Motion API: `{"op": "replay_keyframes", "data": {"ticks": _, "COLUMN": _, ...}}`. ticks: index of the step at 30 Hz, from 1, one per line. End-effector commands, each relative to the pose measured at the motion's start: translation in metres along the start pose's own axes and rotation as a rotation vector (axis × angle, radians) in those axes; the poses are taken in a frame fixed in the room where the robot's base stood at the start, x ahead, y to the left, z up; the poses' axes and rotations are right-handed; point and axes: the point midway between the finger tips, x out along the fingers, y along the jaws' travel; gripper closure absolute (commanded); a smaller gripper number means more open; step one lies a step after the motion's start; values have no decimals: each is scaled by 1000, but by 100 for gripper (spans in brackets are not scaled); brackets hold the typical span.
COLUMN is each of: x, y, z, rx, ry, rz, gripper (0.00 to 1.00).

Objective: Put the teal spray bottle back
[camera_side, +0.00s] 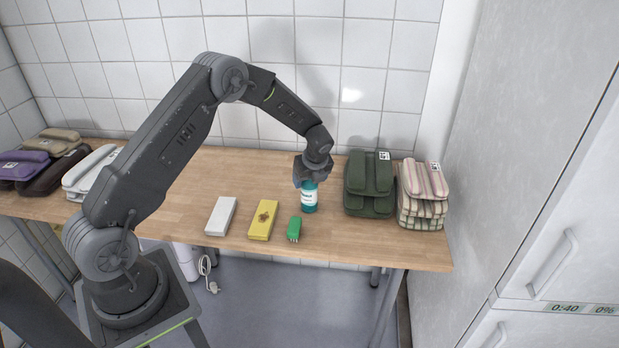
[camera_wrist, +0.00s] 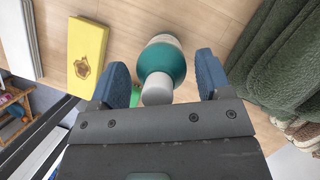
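The teal spray bottle (camera_side: 309,200) stands upright on the wooden table, with a white label band around it. My gripper (camera_side: 308,182) is directly over it, pointing down, and hides the bottle's top in the side view. In the wrist view the bottle (camera_wrist: 163,62) with its pale grey cap lies between the two blue fingers of my gripper (camera_wrist: 160,64). The fingers are open, with a gap showing on each side of the bottle.
Left of the bottle lie a green brush (camera_side: 294,229), a yellow box (camera_side: 263,220) and a white box (camera_side: 221,216). More folded towels (camera_side: 62,150) lie at far left.

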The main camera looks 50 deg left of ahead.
Motion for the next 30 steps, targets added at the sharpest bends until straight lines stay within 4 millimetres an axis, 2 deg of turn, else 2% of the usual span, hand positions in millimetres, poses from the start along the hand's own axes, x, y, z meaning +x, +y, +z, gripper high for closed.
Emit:
{"op": "replay_keyframes", "data": {"ticks": 3, "x": 0, "y": 0, "z": 0, "rx": 0, "ry": 0, "rz": 0, "gripper": 20}}
{"op": "replay_keyframes", "data": {"ticks": 10, "x": -2, "y": 0, "z": 1, "rx": 0, "ry": 0, "rz": 0, "gripper": 20}}
{"op": "replay_keyframes", "data": {"ticks": 14, "x": -13, "y": 0, "z": 2, "rx": 1, "ry": -1, "rz": -2, "gripper": 20}}
{"op": "replay_keyframes", "data": {"ticks": 24, "x": -82, "y": -1, "z": 2, "rx": 0, "ry": -2, "rz": -4, "gripper": 20}}
{"op": "replay_keyframes", "data": {"ticks": 30, "x": -112, "y": 0, "z": 1, "rx": 0, "ry": -1, "rz": -1, "gripper": 20}}
